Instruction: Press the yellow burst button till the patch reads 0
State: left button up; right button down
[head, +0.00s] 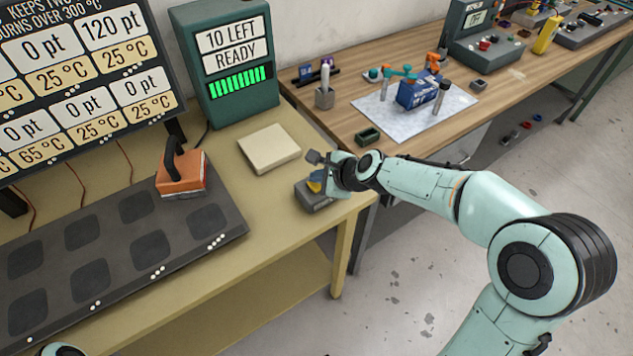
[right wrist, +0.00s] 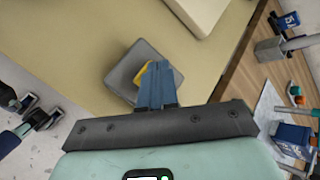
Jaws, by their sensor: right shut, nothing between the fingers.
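The yellow button (head: 314,186) sits on a small dark grey box (head: 318,204) at the table's right front corner. In the right wrist view the button (right wrist: 141,74) shows beside the blue fingers, which partly cover it and its grey box (right wrist: 128,62). My right gripper (head: 324,178) is shut and empty, its fingertips over the button; I cannot tell whether they touch it. The green counter box (head: 226,62) reads "10 LEFT READY" above green bars. The large display (head: 66,75) shows 120 pt in its top right cell, with 0 pt readable in other cells. My left gripper is out of view.
An orange block with a black handle (head: 182,176) stands on the dark mat (head: 115,258) with several square pads. A wooden bench (head: 340,116) with tools stands to the right, behind my right arm.

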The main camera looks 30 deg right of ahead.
aim_at(319, 186)
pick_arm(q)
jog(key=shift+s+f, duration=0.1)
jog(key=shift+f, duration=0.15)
pick_arm(e)
jog(key=shift+f, duration=0.35)
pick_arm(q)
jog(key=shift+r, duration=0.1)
pick_arm(e)
jog(key=shift+r, duration=0.1)
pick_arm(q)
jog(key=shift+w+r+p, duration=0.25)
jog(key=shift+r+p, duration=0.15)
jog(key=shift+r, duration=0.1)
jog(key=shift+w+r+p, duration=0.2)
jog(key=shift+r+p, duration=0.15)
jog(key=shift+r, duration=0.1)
pick_arm(e)
jog(key=shift+r, duration=0.9)
jog(key=shift+r+p, duration=0.45)
jog(key=shift+r, duration=0.1)
notch_tip(319, 186, up, 4)
jog(key=p, duration=0.3)
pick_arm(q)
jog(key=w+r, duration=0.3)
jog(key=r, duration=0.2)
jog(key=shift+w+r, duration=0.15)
pick_arm(e)
jog(key=shift+f, duration=0.1)
jog(key=shift+s, duration=0.1)
